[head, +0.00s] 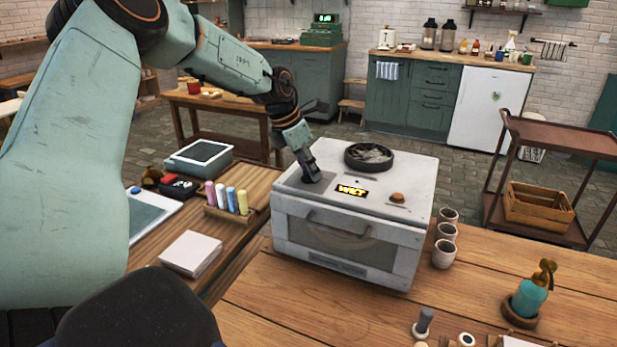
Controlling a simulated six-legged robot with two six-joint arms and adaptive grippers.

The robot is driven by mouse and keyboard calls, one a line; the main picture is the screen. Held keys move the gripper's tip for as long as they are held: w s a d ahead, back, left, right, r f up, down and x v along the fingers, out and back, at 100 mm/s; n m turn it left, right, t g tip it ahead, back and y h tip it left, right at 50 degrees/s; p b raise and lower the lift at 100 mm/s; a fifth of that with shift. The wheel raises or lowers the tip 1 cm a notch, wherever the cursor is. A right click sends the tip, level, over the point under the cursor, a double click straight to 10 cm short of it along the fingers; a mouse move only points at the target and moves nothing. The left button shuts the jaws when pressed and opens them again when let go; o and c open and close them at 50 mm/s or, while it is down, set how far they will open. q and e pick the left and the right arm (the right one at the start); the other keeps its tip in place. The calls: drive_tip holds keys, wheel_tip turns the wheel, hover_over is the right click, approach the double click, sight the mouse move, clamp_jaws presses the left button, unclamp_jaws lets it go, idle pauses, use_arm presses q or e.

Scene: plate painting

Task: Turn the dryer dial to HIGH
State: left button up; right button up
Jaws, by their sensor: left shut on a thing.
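The dryer (355,228) is a white box on the wooden table, with a handled front door and a lit yellow display (352,190) that reads WET. My left gripper (313,177) reaches down to the left part of the dryer's top and is shut there, at the dial. The fingers hide the dial, so its setting cannot be read. A small orange-brown knob (397,198) sits on the right of the top. My right gripper is not in view.
A round black vent (369,156) stands on the dryer's top. Several cups (444,253) stand close to its right side, and a teal pump bottle (529,298) is farther right. Colored bottles (231,200) stand in a holder to the left.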

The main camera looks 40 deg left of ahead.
use_arm(q)
drive_tip(key=shift+m+h+b, duration=0.3)
drive_tip(key=shift+m+b, duration=0.35)
drive_tip(key=shift+m, duration=0.05)
drive_tip(key=o, duration=1.1)
drive_tip(key=shift+w, duration=0.1)
drive_tip(key=shift+o, duration=0.2)
drive_tip(key=v, duration=1.2)
drive_tip(key=shift+r, duration=0.1)
